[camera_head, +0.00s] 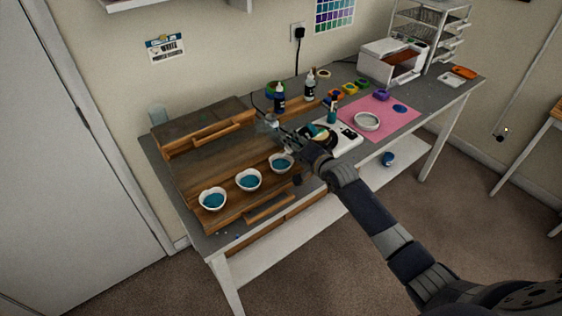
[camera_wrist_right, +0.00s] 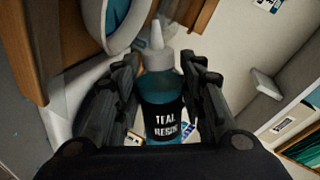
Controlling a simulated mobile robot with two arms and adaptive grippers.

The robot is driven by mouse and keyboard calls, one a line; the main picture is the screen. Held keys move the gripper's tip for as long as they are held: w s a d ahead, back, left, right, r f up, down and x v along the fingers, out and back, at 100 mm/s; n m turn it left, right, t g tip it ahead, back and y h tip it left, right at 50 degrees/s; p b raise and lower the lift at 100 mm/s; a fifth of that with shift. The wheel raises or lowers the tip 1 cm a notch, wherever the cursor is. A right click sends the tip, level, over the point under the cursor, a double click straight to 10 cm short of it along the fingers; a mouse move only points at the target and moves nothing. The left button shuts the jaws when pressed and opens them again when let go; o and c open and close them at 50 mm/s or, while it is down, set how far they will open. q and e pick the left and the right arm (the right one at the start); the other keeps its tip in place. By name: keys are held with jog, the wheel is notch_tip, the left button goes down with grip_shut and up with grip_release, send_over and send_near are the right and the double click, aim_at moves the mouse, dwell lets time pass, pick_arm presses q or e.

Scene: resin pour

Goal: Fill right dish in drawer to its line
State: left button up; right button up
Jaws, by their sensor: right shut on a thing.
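An open wooden drawer (camera_head: 232,210) holds three white dishes: left (camera_head: 212,199), middle (camera_head: 248,180) and right (camera_head: 281,162). Each shows teal resin inside; I cannot make out fill lines. My right gripper (camera_head: 280,130) is just behind the right dish, over the wooden top. In the wrist view my right gripper (camera_wrist_right: 160,95) is shut on a bottle labelled teal resin (camera_wrist_right: 163,112), with a pale cap and nozzle. The nozzle tip is near a white dish rim (camera_wrist_right: 107,35) with teal inside. The bottle's tilt and any flow are unclear. My left gripper is not in view.
Dark bottles (camera_head: 279,99) and small colour pots (camera_head: 348,88) stand behind. A white scale (camera_head: 346,139) is right of my gripper. A pink mat (camera_head: 399,121) bears a pale ring-shaped dish (camera_head: 367,121). A raised wooden box (camera_head: 190,122) stands at the back left.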

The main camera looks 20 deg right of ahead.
dwell(0.4)
notch_tip(320, 180, up, 6)
jog(key=p, duration=0.5)
jog(key=shift+f, duration=0.15)
jog(key=shift+r+p, duration=0.75)
jog(key=shift+r, duration=0.25)
jog(key=shift+f+m+y, duration=0.1)
jog(key=shift+m+y, duration=0.4)
jog(key=shift+m, duration=0.6)
jog(key=shift+m+g+y+b, duration=0.4)
jog(key=shift+m+b, duration=0.15)
jog(key=shift+m, duration=0.05)
jog(key=shift+o, duration=0.4)
